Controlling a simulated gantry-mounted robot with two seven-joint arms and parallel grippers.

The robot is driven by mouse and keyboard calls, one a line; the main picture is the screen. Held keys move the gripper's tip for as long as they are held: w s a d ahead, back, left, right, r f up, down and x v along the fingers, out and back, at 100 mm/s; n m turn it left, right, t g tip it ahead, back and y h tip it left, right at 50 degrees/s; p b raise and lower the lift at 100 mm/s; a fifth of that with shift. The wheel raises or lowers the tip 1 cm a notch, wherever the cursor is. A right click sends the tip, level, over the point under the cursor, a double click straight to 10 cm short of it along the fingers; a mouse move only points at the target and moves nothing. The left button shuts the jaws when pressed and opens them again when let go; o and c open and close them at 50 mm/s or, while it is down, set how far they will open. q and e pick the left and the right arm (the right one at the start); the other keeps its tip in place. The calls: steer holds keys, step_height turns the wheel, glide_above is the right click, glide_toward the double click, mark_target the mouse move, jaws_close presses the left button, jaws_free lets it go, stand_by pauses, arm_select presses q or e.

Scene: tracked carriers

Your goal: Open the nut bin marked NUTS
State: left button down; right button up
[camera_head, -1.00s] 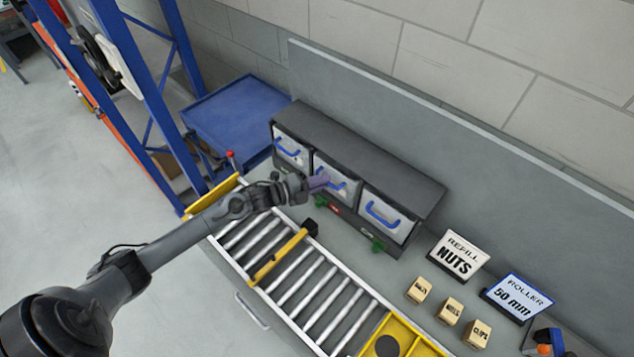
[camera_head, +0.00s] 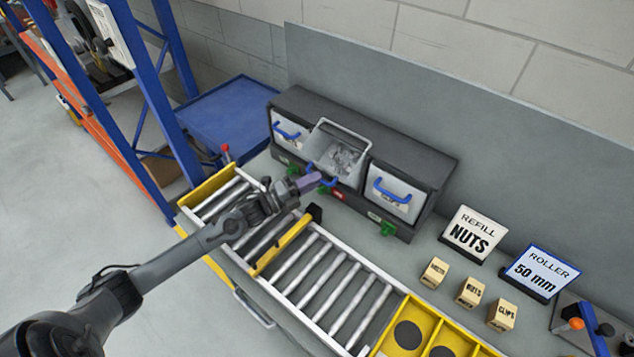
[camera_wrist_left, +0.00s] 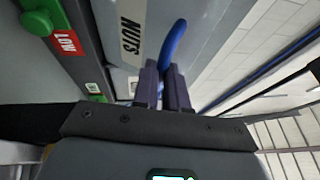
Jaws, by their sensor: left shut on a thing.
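The middle bin (camera_head: 341,150) of the dark three-bin cabinet is tilted out, and grey contents show inside it. Its front carries a label reading NUTS (camera_wrist_left: 130,38) in the left wrist view. My left gripper (camera_head: 312,180) is shut on the bin's blue handle (camera_head: 325,179). The handle also shows between the fingers (camera_wrist_left: 168,80) in the left wrist view (camera_wrist_left: 173,42). My right gripper is in neither view.
Closed bins stand on the left (camera_head: 288,131) and right (camera_head: 396,192). Green tabs and a red tag (camera_wrist_left: 67,43) sit below the bins. A roller conveyor (camera_head: 320,275) lies in front. REFILL NUTS (camera_head: 472,234) and ROLLER 50 mm (camera_head: 541,272) signs and small boxes (camera_head: 468,292) stand right.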

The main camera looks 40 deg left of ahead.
arm_select(q)
steer(key=shift+s+f, duration=0.45)
steer(key=shift+f, duration=0.35)
steer(key=shift+s+f, duration=0.4)
steer(key=shift+f, duration=0.35)
steer(key=c, duration=1.6)
jaws_free()
steer(key=o, duration=0.4)
steer(key=shift+w+r, duration=0.25)
steer(key=shift+w, duration=0.15)
steer(key=shift+o, duration=0.2)
steer(key=shift+s+r, duration=0.1)
steer(key=shift+s, duration=0.05)
steer(key=v, duration=0.9)
steer(key=shift+s+a, duration=0.15)
steer(key=shift+s, duration=0.25)
steer(key=shift+s+a, duration=0.15)
steer(key=shift+s, duration=0.3)
